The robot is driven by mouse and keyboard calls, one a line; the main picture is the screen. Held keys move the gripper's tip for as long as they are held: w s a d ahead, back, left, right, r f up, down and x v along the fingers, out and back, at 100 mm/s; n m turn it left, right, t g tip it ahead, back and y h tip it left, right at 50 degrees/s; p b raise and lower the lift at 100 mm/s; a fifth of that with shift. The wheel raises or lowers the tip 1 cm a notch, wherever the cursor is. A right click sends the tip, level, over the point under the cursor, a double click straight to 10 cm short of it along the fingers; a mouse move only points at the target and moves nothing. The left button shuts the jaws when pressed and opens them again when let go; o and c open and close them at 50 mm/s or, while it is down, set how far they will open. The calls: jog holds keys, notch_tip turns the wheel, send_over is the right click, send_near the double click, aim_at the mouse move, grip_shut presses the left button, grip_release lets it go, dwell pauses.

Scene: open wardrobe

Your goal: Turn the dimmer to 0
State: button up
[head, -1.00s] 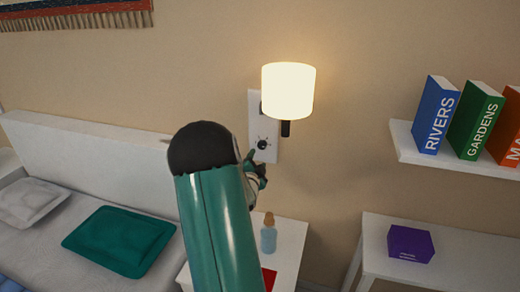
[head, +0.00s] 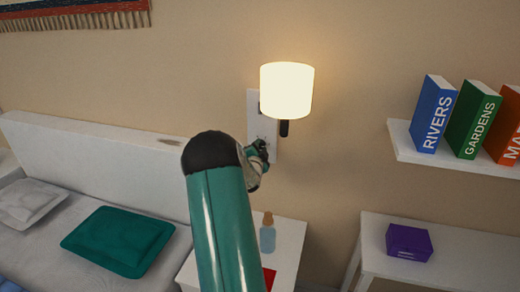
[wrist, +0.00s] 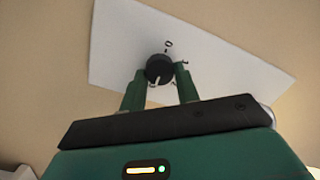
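The dimmer knob (wrist: 159,68) is black and round with a pale pointer line. It sits on a white wall plate (wrist: 215,65), which also shows in the head view (head: 257,120). In the wrist view a "0" mark is just above the knob, and the pointer line points down, away from it. My gripper (wrist: 161,78) is open, with one green finger on each side of the knob's lower part. Whether the fingers touch it is unclear. In the head view my gripper (head: 262,150) covers the knob. The lamp (head: 287,90) is lit.
The lamp hangs close above my gripper, over the plate. A nightstand (head: 289,240) with a bottle (head: 267,235) is below. A bed with a green pillow (head: 118,241) is at left. A bookshelf (head: 450,160) and a white table (head: 460,262) are at right.

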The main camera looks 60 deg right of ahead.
jog(key=c, duration=0.3)
jog(key=shift+n, duration=0.4)
jog(key=n, duration=0.3)
jog(key=shift+w+r, duration=0.1)
jog(key=n, duration=0.4)
jog(key=shift+w+n+g+y, duration=0.1)
jog(key=shift+n+g+y, duration=0.2)
jog(key=shift+n+g, duration=0.1)
jog(key=n+g, duration=0.1)
jog(key=n, duration=0.7)
jog(key=n+g, duration=0.1)
jog(key=n, duration=0.7)
jog(key=n+h, duration=0.1)
jog(key=n, duration=0.7)
jog(key=shift+w+n+g, duration=0.3)
jog(key=shift+n+g, duration=0.1)
